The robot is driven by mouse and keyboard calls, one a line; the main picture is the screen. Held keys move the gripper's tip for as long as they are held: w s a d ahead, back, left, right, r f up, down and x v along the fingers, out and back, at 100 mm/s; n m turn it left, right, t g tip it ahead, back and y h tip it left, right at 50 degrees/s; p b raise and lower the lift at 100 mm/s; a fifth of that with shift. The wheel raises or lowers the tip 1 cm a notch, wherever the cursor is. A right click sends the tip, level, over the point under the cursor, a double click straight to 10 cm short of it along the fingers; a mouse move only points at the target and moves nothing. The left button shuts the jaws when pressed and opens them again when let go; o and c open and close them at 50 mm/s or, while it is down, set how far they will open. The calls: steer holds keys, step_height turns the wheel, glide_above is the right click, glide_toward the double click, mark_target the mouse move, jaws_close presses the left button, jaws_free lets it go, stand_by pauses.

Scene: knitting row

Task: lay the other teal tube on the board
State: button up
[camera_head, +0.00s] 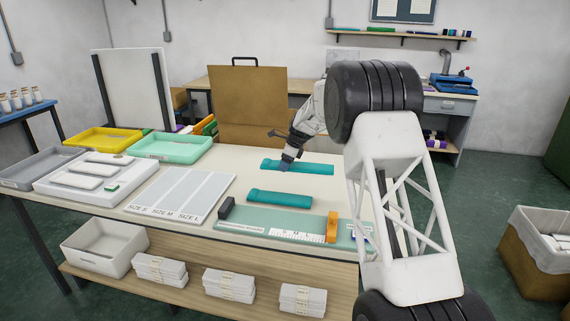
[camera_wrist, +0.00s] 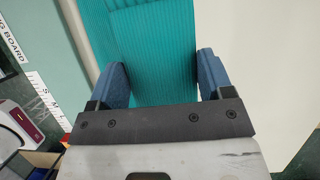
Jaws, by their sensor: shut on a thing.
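A teal ribbed tube (camera_head: 315,169) lies flat at the back of the white table. My gripper (camera_head: 287,164) is at its left part, pointing down. In the wrist view, my gripper's blue fingers (camera_wrist: 165,85) are on either side of teal ribbed fabric (camera_wrist: 150,50), shut on it. A second teal tube (camera_head: 281,200) lies nearer the front, by the back edge of the pale green board (camera_head: 250,222). I cannot tell whether it touches the board. The board also shows at the left of the wrist view (camera_wrist: 40,30). The tube's underside is hidden.
A dark block (camera_head: 226,208) and an orange block (camera_head: 332,227) stand on the board, with a white ruler (camera_head: 297,236) between. A grey size panel (camera_head: 182,193), a white tray (camera_head: 97,178) and a green tray (camera_head: 170,146) are to the left. Bare table separates the two tubes.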

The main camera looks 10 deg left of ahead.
steer(key=shift+s+r, duration=0.1)
steer(key=shift+s, duration=0.35)
steer(key=s+d+f, duration=0.1)
steer(key=s, duration=1.6)
steer(key=s+d+f, duration=0.2)
steer(key=s, duration=1.6)
steer(key=shift+s+d+f+m, duration=0.2)
steer(key=shift+d+f+m, duration=0.05)
steer(key=shift+m, duration=0.05)
steer(key=shift+w+a, duration=0.1)
steer(key=shift+w, duration=0.05)
glide_above(256, 216)
steer(key=d, duration=0.1)
steer(key=shift+d+f, duration=0.2)
steer(key=shift+f, duration=0.55)
steer(key=shift+f, duration=1.75)
